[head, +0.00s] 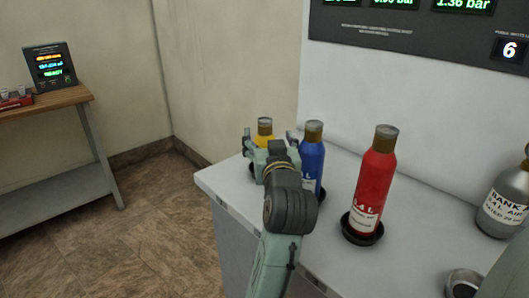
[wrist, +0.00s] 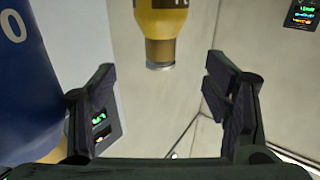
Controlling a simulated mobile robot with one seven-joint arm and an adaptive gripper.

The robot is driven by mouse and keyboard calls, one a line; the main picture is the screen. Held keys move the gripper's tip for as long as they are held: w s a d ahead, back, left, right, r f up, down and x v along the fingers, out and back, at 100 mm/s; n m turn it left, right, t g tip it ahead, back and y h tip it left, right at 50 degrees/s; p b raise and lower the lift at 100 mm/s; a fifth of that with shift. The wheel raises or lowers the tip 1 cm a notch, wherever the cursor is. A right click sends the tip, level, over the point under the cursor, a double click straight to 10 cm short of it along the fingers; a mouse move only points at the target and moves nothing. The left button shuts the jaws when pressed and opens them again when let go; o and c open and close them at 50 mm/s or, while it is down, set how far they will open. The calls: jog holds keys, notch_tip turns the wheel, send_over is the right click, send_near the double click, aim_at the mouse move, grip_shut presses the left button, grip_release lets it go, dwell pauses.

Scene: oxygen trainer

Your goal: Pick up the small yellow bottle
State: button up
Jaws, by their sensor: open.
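The small yellow bottle (head: 265,130) stands at the left end of the white counter in the head view, mostly hidden behind my gripper. Its brown cap and yellow shoulder show above the gripper. In the wrist view the yellow bottle (wrist: 161,24) appears upside down at the top centre, cap end toward the middle. My gripper (head: 269,140) is open and empty, and in the wrist view its two fingers (wrist: 160,95) are spread wide. The bottle's cap lies ahead of the gap between the fingertips, and I see no finger touching it.
A blue bottle (head: 312,160) stands close at the gripper's right and fills the left edge of the wrist view (wrist: 25,80). A taller red bottle (head: 372,185) stands in a black holder. A grey bottle (head: 505,200) is far right. The counter's left edge (head: 206,180) is near.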

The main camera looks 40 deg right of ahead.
aim_at(266, 135)
notch_tip(266, 135, down, 2)
jog(key=shift+p+x, duration=0.3)
jog(key=shift+x, duration=0.75)
jog(key=shift+p+x, duration=0.7)
jog(key=shift+x, duration=2.05)
jog(key=shift+a+r, duration=0.1)
grip_shut()
